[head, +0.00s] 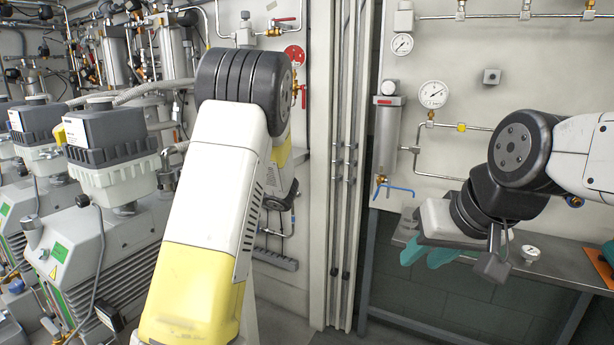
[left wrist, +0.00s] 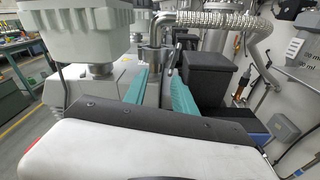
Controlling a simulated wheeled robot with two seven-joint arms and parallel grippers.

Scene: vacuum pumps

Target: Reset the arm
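My left arm, white and yellow with a black joint, rises through the middle of the head view; its gripper is not clearly visible there. In the left wrist view my left gripper (left wrist: 158,90) has its two teal fingers wide apart. No object is held between them; a metal pipe fitting (left wrist: 154,56) shows behind the gap. My right gripper (head: 428,256) hangs at the right of the head view, in front of a metal bench. Its teal fingertips are partly hidden by its body, so their gap is unclear.
Several grey vacuum pumps (head: 110,240) stand at the left, with pipes behind them. A metal bench (head: 490,262) lies behind my right gripper. Gauges (head: 433,94) and a cylindrical filter (head: 387,130) hang on the wall. Vertical conduits (head: 347,170) run between the arms.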

